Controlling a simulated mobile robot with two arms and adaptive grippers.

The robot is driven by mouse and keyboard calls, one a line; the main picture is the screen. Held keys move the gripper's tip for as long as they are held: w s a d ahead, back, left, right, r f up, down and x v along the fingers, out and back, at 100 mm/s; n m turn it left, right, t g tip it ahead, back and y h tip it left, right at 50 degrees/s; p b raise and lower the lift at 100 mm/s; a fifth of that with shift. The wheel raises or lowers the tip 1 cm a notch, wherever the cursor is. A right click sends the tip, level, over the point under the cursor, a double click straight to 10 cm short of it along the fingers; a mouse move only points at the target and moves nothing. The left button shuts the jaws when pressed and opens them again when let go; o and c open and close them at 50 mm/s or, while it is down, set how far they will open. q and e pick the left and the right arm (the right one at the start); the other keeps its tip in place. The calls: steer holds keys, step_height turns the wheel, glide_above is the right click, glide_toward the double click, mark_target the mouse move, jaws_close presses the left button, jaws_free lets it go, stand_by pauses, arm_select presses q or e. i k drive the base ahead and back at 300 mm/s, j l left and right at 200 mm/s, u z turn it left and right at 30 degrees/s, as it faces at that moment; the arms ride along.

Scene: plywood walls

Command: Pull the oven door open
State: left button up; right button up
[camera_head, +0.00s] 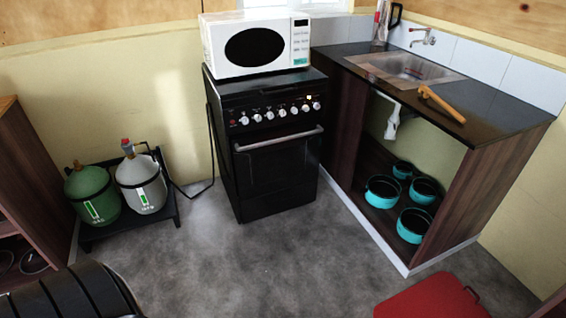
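The black oven (266,151) stands against the back wall, left of the sink counter. Its front door (278,167) looks shut, with a light metal bar handle (278,139) across the top edge. A row of several white knobs (280,112) runs above the handle. Neither of my grippers shows in the head view, and nothing is seen touching the handle.
A white microwave (256,45) sits on the oven. The right counter (460,92) has a sink, a wooden-handled tool and pots below. Gas bottles (92,193) stand left. A red object (430,298) lies at front right. The floor (270,260) before the oven is clear.

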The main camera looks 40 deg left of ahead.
mark_target(271, 160)
steer(key=i+j+u, duration=0.1)
steer(key=i+j, duration=0.15)
steer(key=i, duration=0.15)
steer(key=i+j+u, duration=0.1)
steer(key=i+j, duration=0.15)
steer(key=i, duration=0.15)
